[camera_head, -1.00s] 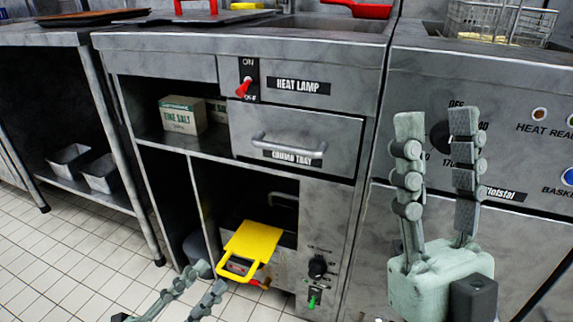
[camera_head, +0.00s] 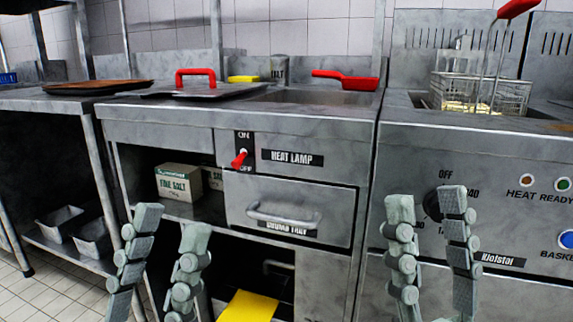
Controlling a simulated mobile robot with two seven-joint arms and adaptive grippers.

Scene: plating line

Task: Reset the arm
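My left gripper (camera_head: 166,225) is at the lower left, its two fingers pointing up and apart with nothing between them. It appears in front of the shelf opening below the salt boxes. My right gripper (camera_head: 427,212) is at the lower right, its fingers up and apart in front of the fryer panel (camera_head: 500,215). Nothing is held in it. The palms of both grippers are below the picture edge.
The heat lamp switch (camera_head: 239,158) and crumb tray drawer (camera_head: 290,202) are between the grippers. A yellow flap (camera_head: 248,306) shows below. On top are a red-handled lid (camera_head: 200,90), a red scoop (camera_head: 346,80) and a fryer basket (camera_head: 480,94). Salt boxes (camera_head: 178,183) sit on the shelf.

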